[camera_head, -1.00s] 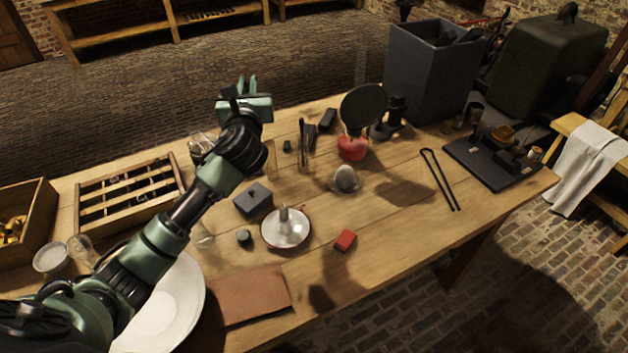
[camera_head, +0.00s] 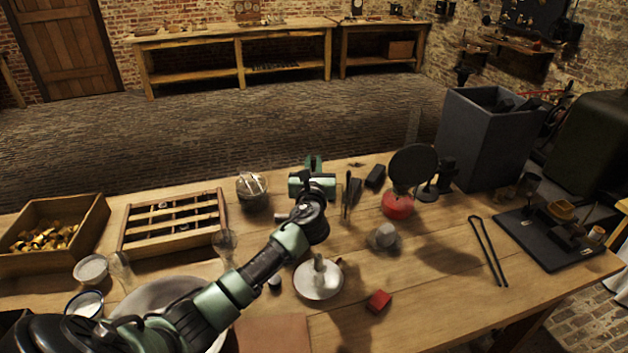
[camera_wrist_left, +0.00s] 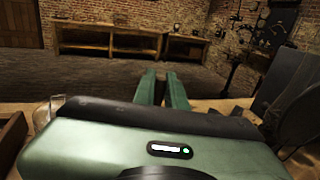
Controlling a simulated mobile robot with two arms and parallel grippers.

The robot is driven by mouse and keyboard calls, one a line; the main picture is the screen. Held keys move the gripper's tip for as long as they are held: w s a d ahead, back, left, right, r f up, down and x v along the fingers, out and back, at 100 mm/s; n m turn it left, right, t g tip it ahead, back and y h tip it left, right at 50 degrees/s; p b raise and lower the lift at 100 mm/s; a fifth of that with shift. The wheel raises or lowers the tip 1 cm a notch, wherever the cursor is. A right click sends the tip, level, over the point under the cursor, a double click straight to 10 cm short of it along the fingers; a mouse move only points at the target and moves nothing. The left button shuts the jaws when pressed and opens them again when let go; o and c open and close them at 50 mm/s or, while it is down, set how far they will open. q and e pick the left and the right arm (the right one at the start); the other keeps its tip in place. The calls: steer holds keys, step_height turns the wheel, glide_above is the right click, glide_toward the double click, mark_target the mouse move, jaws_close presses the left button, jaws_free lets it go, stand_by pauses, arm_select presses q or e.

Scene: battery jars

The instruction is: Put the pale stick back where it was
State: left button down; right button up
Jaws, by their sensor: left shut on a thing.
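My left gripper (camera_head: 313,163) is above the far part of the table, its fingers pointing away from the head camera. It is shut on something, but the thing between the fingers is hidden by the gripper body. In the left wrist view the two green fingers (camera_wrist_left: 163,90) stand close together, and no pale stick can be made out. A glass jar (camera_head: 253,195) with pale strips or sticks in its mouth stands left of the gripper. I cannot tell whether one is the task's stick. My right gripper is not in view.
A slatted wooden rack (camera_head: 172,249) and a box of brass pieces (camera_head: 96,228) stand left. A white dish (camera_head: 318,292), a red block (camera_head: 379,301) and a red-based round black disc (camera_head: 414,166) stand nearer or right. Black tongs (camera_head: 488,250) lie on bare table at right.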

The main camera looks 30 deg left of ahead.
arm_select(q)
steer(key=shift+f+b, duration=0.45)
steer(key=shift+f, duration=2.05)
steer(key=c, duration=1.5)
jaws_free()
steer(key=shift+o, duration=0.2)
steer(key=v, duration=1.2)
steer(key=shift+s, duration=0.1)
